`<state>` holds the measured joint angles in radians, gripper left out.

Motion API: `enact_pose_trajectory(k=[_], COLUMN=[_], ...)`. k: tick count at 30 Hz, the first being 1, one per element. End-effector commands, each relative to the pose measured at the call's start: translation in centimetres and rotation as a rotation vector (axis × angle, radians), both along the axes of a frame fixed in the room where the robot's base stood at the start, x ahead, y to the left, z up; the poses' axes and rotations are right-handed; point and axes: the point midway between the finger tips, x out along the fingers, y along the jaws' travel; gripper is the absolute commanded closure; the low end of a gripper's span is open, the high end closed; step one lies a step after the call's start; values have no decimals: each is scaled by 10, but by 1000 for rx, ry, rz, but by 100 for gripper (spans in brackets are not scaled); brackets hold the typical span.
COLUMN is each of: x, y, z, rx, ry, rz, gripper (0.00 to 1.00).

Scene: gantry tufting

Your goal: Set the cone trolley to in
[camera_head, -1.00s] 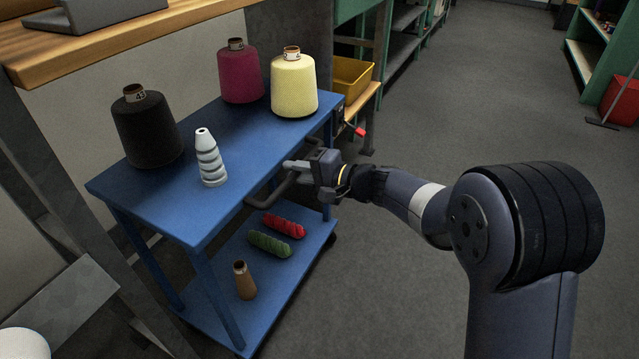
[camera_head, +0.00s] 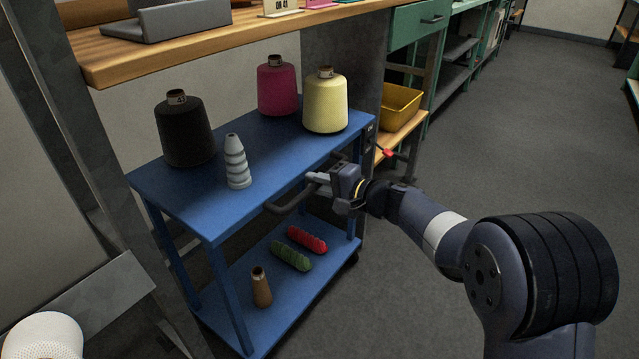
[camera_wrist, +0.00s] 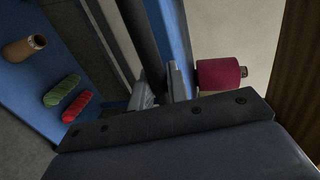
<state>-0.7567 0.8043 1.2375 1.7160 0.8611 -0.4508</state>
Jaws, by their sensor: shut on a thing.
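The cone trolley (camera_head: 205,208) is a blue two-shelf cart partly under the wooden bench, at the left of the head view. A dark bar handle (camera_head: 287,203) runs along its near side. My gripper (camera_head: 318,185) is shut on this handle, at its right part. In the wrist view the fingers (camera_wrist: 160,88) close around the dark bar (camera_wrist: 140,40). On the top shelf stand a black cone (camera_head: 184,130), a magenta cone (camera_head: 277,88), a cream cone (camera_head: 325,104) and a grey ribbed cone (camera_head: 237,162).
The lower shelf carries a brown cone (camera_head: 261,288), a green skein (camera_head: 291,256) and a red skein (camera_head: 307,240). The wooden bench (camera_head: 230,35) overhangs behind. A yellow bin (camera_head: 400,106) sits to the right. The floor at right is clear.

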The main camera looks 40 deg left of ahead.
Motion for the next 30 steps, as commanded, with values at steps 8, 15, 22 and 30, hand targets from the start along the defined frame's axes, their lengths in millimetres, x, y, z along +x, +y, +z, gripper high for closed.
enact_pose_trajectory(k=[8,15,22,30], x=[0,0,2,5], y=[2,0,-29,-81], z=[3,2,10,20], rx=[5,3,3,4], ry=[-2,-2,-2,0], rz=[-1,-1,-4,-3], gripper=[64,64,64,64])
